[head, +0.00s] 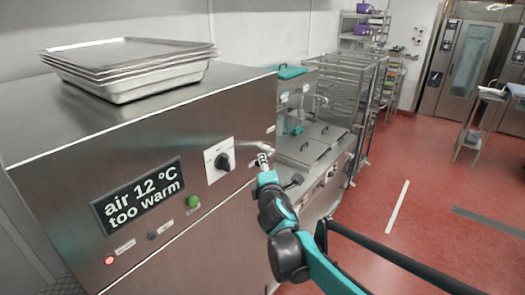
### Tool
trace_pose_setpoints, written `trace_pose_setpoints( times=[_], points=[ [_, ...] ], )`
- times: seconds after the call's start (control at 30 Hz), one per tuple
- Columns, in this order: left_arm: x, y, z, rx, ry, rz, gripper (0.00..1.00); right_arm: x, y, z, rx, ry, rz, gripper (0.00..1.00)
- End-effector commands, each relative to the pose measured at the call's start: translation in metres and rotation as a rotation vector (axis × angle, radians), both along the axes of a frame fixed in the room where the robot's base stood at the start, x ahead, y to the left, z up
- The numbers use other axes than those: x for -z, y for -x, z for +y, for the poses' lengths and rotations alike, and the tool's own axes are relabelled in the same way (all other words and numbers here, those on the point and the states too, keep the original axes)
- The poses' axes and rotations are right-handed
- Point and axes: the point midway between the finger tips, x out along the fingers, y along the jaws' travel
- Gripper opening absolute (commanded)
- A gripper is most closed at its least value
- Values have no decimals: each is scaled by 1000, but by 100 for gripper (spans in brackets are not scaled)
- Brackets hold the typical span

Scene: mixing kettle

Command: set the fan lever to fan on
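A black rotary lever (223,162) sits on a white plate on the front of a steel cabinet (240,110); the small print on the plate is too small to read. A dark display (140,195) to its left reads "air 12 °C too warm". My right gripper (262,157), on a teal and black arm coming in from the lower right, is just right of the plate and appears apart from the lever. Its fingers are too small to tell open from shut. My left gripper is not in view.
A green button (193,201), a small dark knob (152,236) and a lit red lamp (109,260) are below and beside the display. Stacked metal trays (135,80) lie on top of the cabinet. The red floor (430,200) at right is mostly open.

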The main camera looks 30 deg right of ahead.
Motion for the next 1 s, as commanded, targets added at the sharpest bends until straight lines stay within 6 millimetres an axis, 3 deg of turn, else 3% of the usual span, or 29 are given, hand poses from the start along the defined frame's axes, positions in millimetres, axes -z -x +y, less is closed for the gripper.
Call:
trace_pose_setpoints(
  times=[0.33, 0.87, 0.9, 1.0],
  points=[
    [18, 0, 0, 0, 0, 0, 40, 7, -39, -17, 2, -3, 0, 38],
    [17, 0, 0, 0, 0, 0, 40, 6, -44, -19, 1, -3, 0, 38],
    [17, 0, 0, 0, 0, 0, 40, 6, -44, -19, 1, -3, 0, 36],
    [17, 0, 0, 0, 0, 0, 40, 6, -44, -18, 1, -3, 0, 9]
  ],
)
